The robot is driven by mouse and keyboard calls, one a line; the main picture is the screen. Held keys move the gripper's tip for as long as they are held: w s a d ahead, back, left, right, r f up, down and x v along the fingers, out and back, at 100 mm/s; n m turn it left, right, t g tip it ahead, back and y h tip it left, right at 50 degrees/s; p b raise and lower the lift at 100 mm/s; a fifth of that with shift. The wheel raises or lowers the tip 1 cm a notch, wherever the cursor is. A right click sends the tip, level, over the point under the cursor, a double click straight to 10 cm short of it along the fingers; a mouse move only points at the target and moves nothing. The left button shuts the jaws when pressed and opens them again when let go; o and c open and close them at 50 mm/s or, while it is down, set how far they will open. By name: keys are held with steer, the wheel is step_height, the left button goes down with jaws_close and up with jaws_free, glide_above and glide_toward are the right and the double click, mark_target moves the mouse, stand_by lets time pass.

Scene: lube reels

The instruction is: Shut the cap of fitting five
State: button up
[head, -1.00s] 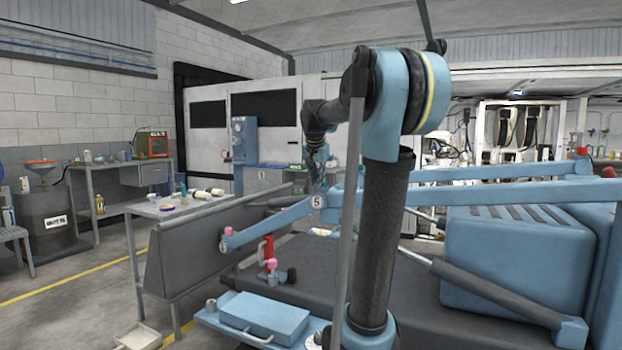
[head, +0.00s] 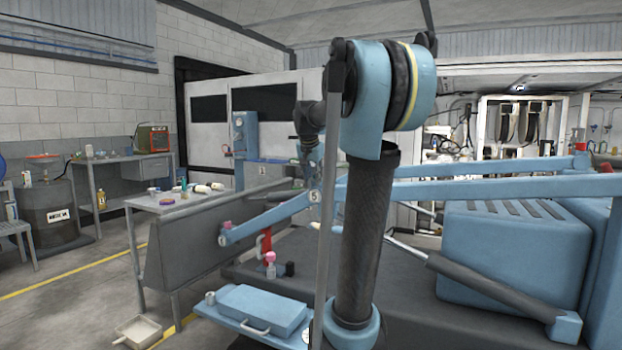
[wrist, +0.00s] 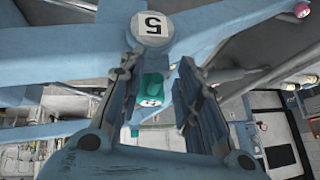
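A white plate marked 5 (wrist: 152,27) sits on a blue arm of the machine in the wrist view; it also shows in the head view (head: 314,196). A teal-green fitting part (wrist: 152,86) with a pale round end lies just below the plate in the wrist view. I cannot tell whether it is the cap or how far the cap is open. My gripper (wrist: 158,68) has its two fingers apart, one on each side of the green part, with visible gaps. In the head view my gripper (head: 311,160) is near the plate, partly hidden by my arm.
A pink-capped fitting (head: 227,226) is at the blue arm's left end, and a pink-topped one (head: 270,258) stands below. A blue toolbox (head: 262,309) lies on a tray. A grey panel (head: 210,236) and a table (head: 172,202) stand left. Open floor lies at far left.

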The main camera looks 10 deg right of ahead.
steer(key=v, duration=1.1)
steer(key=shift+s+r, duration=0.2)
steer(key=shift+r, duration=0.15)
steer(key=shift+a, duration=0.1)
steer(key=s+a+f+n+g+y, duration=0.1)
steer(key=s+f+n, duration=0.3)
steer(key=s+f, duration=1.2)
steer(key=s+a+f+n+g+y, duration=0.1)
steer(key=s+a+f+n+g, duration=0.1)
steer(key=s+f, duration=1.5)
step_height(320, 180, down, 8)
steer(key=shift+n+g, duration=0.6)
steer(key=shift+n, duration=0.6)
